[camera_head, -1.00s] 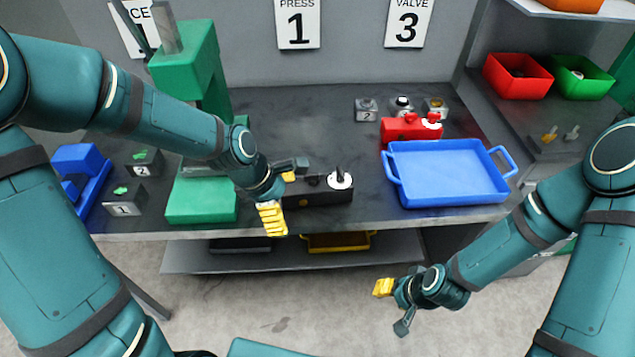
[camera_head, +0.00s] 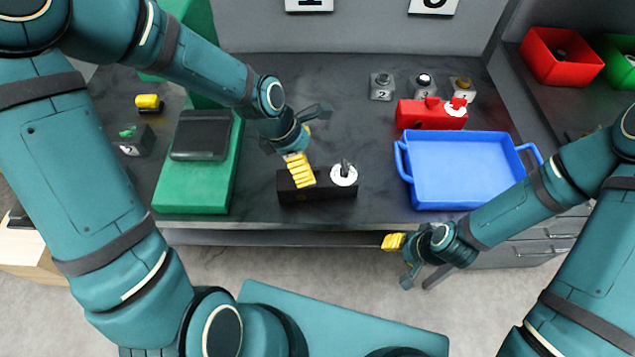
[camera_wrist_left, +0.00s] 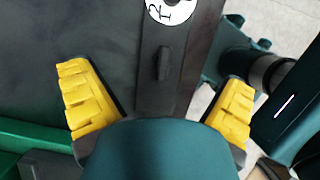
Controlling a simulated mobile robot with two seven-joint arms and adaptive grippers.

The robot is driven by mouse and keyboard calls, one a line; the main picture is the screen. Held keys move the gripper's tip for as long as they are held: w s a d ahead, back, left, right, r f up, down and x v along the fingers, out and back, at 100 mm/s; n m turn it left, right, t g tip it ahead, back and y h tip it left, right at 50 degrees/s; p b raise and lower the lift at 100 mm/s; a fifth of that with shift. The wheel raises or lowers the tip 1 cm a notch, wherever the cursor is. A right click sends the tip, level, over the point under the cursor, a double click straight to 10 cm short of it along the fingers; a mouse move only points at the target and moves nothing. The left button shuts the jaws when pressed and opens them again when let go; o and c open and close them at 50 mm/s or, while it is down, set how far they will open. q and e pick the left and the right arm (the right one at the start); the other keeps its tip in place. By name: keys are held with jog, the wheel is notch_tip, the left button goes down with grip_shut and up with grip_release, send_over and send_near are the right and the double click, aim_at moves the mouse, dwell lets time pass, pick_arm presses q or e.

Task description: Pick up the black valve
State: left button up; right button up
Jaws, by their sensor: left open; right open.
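The black valve (camera_head: 322,194) is a long dark block lying near the front edge of the bench. A white disc with a small dark handle tops its right end. In the left wrist view the valve (camera_wrist_left: 188,72) lies between my spread yellow fingers, with its marked white disc at the top of the picture. My left gripper (camera_head: 300,168) is open just above the valve's left part, and one finger hides some of it. I cannot tell whether it touches. My right gripper (camera_head: 398,243) is open and empty, in front of the bench edge below the blue tray.
A blue tray (camera_head: 400,165) stands right of the valve, with a red valve (camera_head: 425,116) behind it. Several small numbered fixtures (camera_head: 382,87) stand farther back. A green press (camera_head: 190,192) is on the left. Red (camera_head: 560,65) and green bins sit on the right shelf.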

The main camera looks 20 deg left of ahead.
aim_at(315, 173)
pick_arm(q)
jog(key=shift+x, duration=0.9)
jog(key=shift+s+b+x, duration=0.1)
jog(key=shift+b+x, duration=0.15)
jog(key=shift+x, duration=1.1)
jog(key=shift+s+b+x, duration=0.15)
jog(key=shift+b+x, duration=0.1)
jog(key=shift+x, duration=1.1)
jog(key=shift+a, duration=0.1)
jog(key=c, duration=1.4)
